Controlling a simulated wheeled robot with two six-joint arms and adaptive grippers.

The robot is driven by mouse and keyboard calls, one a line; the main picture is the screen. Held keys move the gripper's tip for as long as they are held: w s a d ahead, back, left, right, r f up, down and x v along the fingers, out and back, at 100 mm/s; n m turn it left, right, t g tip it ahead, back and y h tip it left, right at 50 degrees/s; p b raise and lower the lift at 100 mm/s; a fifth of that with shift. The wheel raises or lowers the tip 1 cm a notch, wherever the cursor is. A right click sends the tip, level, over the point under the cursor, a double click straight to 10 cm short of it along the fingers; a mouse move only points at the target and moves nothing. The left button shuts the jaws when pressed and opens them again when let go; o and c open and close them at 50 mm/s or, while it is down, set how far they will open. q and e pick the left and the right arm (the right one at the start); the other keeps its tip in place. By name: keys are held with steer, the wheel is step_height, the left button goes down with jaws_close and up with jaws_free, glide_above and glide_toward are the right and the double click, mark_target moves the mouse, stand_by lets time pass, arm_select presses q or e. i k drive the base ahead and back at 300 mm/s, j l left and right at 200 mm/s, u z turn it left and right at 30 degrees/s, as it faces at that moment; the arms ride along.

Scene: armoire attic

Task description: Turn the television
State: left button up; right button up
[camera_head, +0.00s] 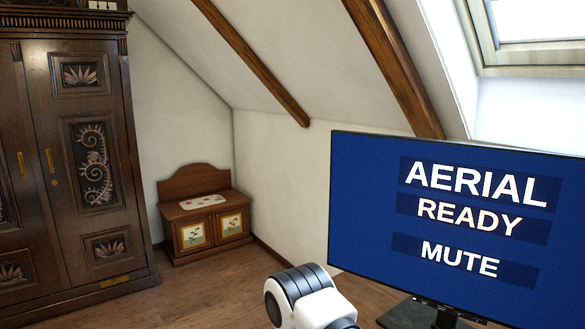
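The television (360,190) stands at the right of the head view on a dark stand (415,314). Its screen is lit blue and reads "AERIAL", "READY" and "MUTE". The right side of the screen runs out of the picture. A white and dark grey link of my arm shows at the bottom middle, just left of the television's lower left corner. Neither of my grippers shows in this view.
A tall carved dark armoire (75,150) stands at the left, its doors shut. A low wooden chest (205,220) with painted doors sits in the back corner. Bare wooden floor (190,292) lies in front of it. A skylight (530,30) is at upper right.

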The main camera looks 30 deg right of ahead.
mark_target(495, 234)
steer(key=i+z, duration=0.25)
steer(key=i, duration=0.6)
steer(key=i+j+z, duration=0.2)
steer(key=i, duration=0.65)
